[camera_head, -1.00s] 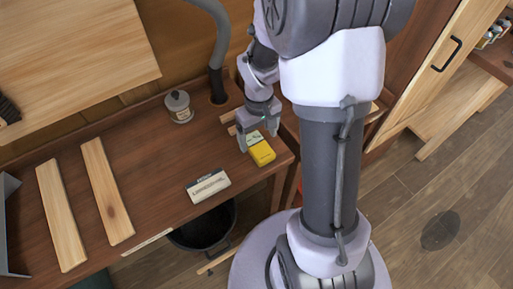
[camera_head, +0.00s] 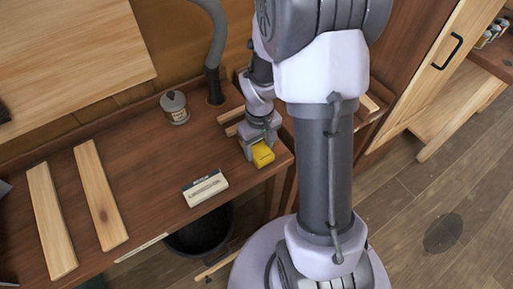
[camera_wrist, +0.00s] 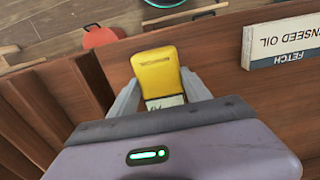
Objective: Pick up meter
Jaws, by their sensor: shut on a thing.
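The meter is a yellow block with a pale display end. In the head view the meter (camera_head: 263,155) is at the right end of the brown bench, partly hidden by my gripper (camera_head: 254,149). In the wrist view the meter (camera_wrist: 154,74) sits between the two grey fingers of my gripper (camera_wrist: 155,92), which is shut on its sides. Its lower end is hidden by the gripper body. It appears to be at the bench top; I cannot tell whether it is lifted clear.
A lidded jar (camera_head: 175,107) and two wooden boards (camera_head: 101,195) are further left. A grey hose (camera_head: 214,50) rises behind. A dark bucket (camera_head: 203,232) stands below the bench edge.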

